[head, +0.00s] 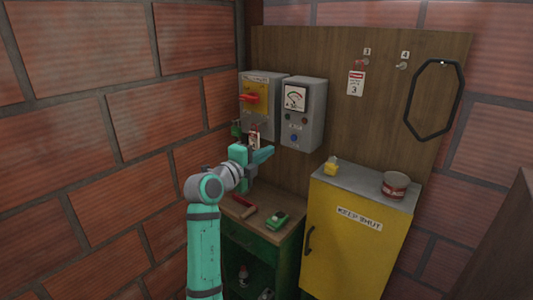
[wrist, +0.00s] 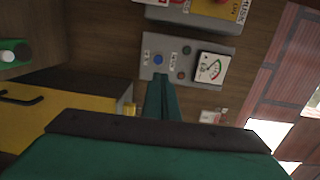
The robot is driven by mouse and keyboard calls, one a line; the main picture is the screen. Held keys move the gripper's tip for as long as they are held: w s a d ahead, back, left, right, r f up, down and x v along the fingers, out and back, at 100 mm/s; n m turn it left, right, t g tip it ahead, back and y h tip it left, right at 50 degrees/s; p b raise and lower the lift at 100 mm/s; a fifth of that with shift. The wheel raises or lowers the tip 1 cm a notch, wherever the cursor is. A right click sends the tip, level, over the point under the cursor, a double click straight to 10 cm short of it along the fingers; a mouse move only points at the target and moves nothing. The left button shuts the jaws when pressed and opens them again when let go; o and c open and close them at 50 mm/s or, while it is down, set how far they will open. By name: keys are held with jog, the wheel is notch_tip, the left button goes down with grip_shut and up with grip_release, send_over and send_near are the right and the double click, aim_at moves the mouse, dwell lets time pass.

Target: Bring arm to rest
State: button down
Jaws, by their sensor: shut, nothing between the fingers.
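My teal arm rises from the bottom of the head view, and my gripper (head: 268,154) is in front of the lower part of the grey boxes on the wooden board. The gripper also shows in the wrist view (wrist: 163,82), its two teal fingers together and empty. The fingertips point towards the grey meter box (head: 303,115), which shows in the wrist view (wrist: 183,62) with a blue button, a dial and small lamps. Whether the fingers touch the box cannot be told.
A grey switch box (head: 260,88) with a red handle hangs left of the meter box. Below are a wooden bench (head: 278,227) with a red-handled tool and a green item (head: 279,220). A yellow cabinet (head: 350,245) carries a can (head: 396,187) and a yellow object (head: 331,168). Brick walls stand around.

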jog(key=s+d+f+n+y, duration=0.1)
jog(key=s+f+n, duration=0.15)
jog(key=f, duration=0.55)
jog(key=s+d+f+n+t+y, duration=0.15)
jog(key=f+n, duration=0.25)
jog(key=f, duration=0.4)
jog(key=s+f+n+y, duration=0.1)
jog(key=s+f+n, duration=0.2)
jog(key=f, duration=0.5)
jog(key=s+d+f+n+y, duration=0.2)
jog(key=s+f+n+y, duration=0.35)
jog(key=s+f, duration=1.05)
jog(key=s+f+n, duration=0.2)
jog(key=s+n, duration=0.1)
jog(key=s, duration=0.7)
jog(key=s+f+n, duration=0.3)
jog(key=s+n, duration=0.1)
jog(key=s, duration=0.7)
jog(key=s+r+n, duration=0.1)
jog(key=s+r, duration=0.3)
jog(key=s, duration=0.5)
jog(key=s+r+n+g, duration=0.1)
jog(key=s+r, duration=0.2)
jog(key=s, duration=0.7)
jog(key=shift+d+r, duration=0.15)
jog(key=shift+r, duration=0.25)
